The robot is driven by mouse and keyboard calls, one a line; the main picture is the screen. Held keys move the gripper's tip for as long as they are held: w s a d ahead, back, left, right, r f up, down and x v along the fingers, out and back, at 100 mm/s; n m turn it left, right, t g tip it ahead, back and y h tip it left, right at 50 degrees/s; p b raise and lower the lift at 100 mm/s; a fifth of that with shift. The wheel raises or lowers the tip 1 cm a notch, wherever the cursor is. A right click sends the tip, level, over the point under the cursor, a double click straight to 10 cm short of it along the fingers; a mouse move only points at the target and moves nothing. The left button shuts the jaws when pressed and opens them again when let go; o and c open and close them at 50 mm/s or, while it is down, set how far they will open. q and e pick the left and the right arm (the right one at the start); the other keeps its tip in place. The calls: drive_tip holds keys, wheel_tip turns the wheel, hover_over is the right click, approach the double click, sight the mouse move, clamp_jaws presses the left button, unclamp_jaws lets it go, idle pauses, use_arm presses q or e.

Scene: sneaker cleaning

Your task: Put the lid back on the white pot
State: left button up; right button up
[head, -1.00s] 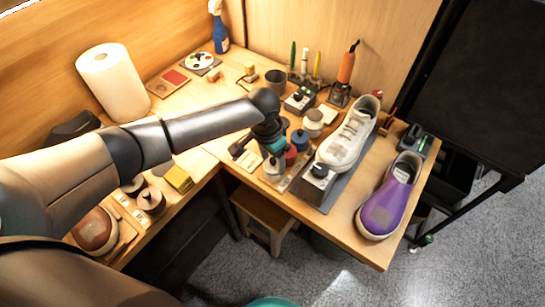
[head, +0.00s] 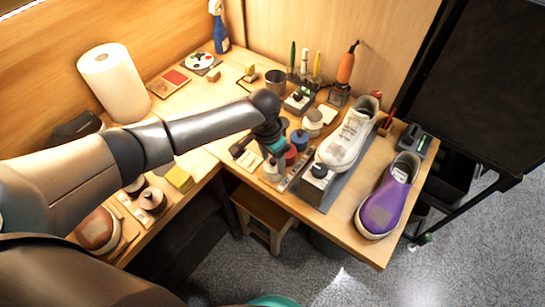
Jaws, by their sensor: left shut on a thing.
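The white pot (head: 271,173) stands at the left end of the row of small pots, near the table's front edge. My left gripper (head: 273,158) points down directly over it. It is shut on the lid, which is small and mostly hidden by the fingers. I cannot tell whether the lid touches the pot's rim. My right gripper is out of view.
A red pot (head: 291,156) and a blue pot (head: 299,139) stand close behind my left gripper. A cream jar (head: 313,117) is farther back. To the right are a white sneaker (head: 346,142), a dark box (head: 316,180) and a purple shoe (head: 384,208).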

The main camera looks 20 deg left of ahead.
use_arm(q)
drive_tip(key=shift+p, duration=0.35)
idle(0.5)
drive_tip(key=shift+f, duration=0.15)
idle(0.9)
drive_tip(key=shift+p, duration=0.55)
idle(0.5)
drive_tip(key=o, duration=1.4)
drive_tip(key=shift+c, duration=0.2)
drive_tip(key=shift+r+p, duration=3.55)
drive_tip(key=shift+p, duration=0.45)
